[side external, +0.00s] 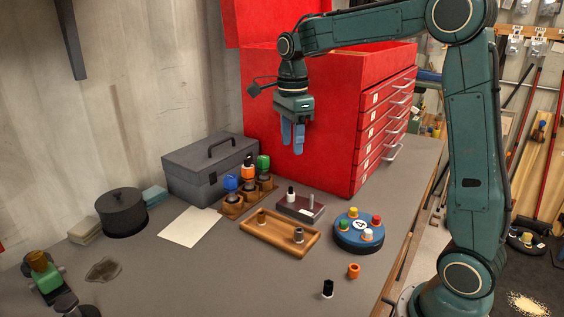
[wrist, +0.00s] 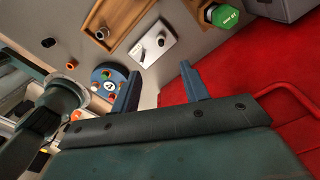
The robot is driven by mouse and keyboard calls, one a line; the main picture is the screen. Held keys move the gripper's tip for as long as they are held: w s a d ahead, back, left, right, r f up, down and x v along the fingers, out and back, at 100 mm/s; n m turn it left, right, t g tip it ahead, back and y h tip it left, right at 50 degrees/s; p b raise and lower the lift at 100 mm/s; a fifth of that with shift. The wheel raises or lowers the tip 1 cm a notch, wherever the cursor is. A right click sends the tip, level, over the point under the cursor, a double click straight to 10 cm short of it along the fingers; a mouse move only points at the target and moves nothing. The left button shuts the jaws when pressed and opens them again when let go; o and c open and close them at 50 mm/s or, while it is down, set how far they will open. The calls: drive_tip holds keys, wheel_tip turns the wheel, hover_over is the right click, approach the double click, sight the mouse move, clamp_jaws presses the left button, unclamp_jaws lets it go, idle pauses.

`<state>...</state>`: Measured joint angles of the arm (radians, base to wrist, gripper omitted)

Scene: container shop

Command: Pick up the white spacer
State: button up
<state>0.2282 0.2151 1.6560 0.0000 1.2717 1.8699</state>
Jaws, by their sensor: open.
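A small white piece (side external: 367,235) sits on the round blue disc (side external: 356,248) beside red, yellow and green ones. It may be the white spacer. My gripper (side external: 292,146) is open, empty and high above the bench, in front of the red cabinet. In the wrist view its fingers (wrist: 160,82) are apart, with the plate (wrist: 149,42) and disc (wrist: 97,72) beyond them.
A wooden tray (side external: 270,247) holds a brown and a grey ring. An orange ring (side external: 353,271) lies near the disc. Behind are a bottle rack (side external: 233,208), a grey toolbox (side external: 205,172) and a red drawer cabinet (side external: 335,130). The front of the bench is mostly clear.

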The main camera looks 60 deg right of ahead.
approach(291, 188)
drive_tip(key=shift+f, duration=2.55)
drive_tip(key=shift+d+f, duration=0.1)
drive_tip(key=shift+w+f, duration=0.1)
drive_tip(key=shift+f, duration=2.4)
drive_tip(key=shift+c, duration=0.3)
clamp_jaws()
